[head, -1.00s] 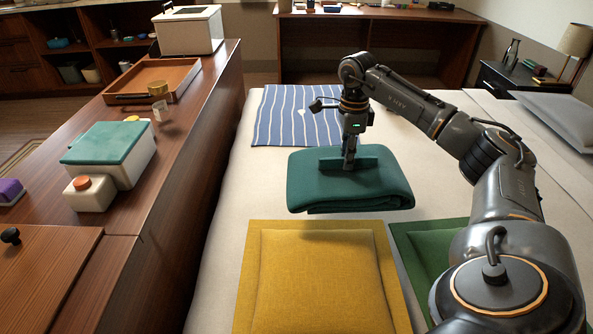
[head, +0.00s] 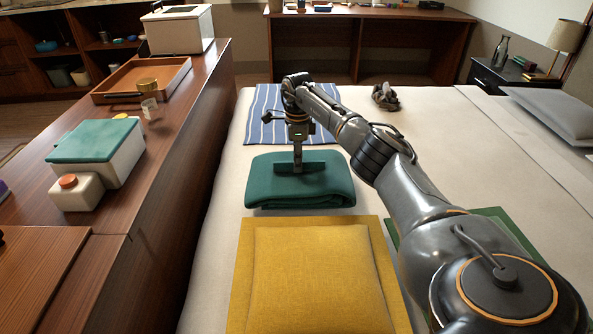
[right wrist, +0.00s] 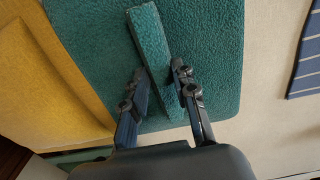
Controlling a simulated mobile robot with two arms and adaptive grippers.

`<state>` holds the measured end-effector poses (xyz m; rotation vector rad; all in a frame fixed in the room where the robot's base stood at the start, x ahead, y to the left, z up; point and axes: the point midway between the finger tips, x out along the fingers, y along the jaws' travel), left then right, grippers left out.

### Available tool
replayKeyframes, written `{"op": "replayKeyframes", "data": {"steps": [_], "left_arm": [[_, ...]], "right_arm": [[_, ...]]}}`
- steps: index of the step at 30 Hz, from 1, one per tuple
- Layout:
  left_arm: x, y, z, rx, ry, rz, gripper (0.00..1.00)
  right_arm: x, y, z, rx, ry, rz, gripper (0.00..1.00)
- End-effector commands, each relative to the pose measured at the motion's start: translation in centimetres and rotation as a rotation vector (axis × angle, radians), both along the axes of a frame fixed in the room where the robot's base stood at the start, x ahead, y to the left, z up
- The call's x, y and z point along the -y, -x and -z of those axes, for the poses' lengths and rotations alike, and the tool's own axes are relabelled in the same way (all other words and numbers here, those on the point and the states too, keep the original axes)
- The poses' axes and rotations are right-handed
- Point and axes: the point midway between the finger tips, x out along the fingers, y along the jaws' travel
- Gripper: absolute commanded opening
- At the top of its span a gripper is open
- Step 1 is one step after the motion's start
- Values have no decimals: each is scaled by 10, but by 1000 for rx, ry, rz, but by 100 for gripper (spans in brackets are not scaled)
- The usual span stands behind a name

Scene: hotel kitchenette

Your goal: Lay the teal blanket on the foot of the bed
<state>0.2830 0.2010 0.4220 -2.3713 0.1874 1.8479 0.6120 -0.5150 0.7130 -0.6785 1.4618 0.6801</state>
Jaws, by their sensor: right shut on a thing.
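The teal blanket (head: 262,186) is a thick folded bundle with a raised ridge along its top. In the head view it is over the near part of the bed (head: 455,150), between the striped cloth and the yellow cushion. My right gripper (head: 299,168) points down and is shut on the ridge. The right wrist view shows its fingers (right wrist: 158,82) on either side of the ridge, with the blanket (right wrist: 215,50) spread behind. I cannot tell whether the blanket's underside touches the bed. My left gripper is not in view.
A yellow cushion (head: 315,280) lies in front of the blanket, and a green one (head: 492,213) is partly behind my arm. A striped cloth (head: 262,122) and a dark crumpled item (head: 385,96) lie farther back. A wooden counter (head: 160,190) with containers runs along the left.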

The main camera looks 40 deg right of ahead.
Motion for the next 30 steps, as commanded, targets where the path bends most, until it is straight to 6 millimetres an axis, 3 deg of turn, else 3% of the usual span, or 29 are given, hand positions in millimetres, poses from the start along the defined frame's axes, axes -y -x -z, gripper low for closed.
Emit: {"op": "replayKeyframes", "data": {"steps": [9, 21, 22, 24, 30], "left_arm": [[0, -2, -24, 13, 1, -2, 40], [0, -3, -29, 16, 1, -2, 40], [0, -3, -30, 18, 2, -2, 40], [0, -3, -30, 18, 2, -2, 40], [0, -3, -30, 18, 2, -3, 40]], "right_arm": [[-2, -4, 33, 1, -1, -1, 0], [-1, -4, 36, 1, 0, -1, 0], [-1, -4, 37, 0, 0, -1, 34], [-1, -4, 37, 0, 0, -1, 48], [-1, -4, 36, 0, 0, -1, 50]]}}
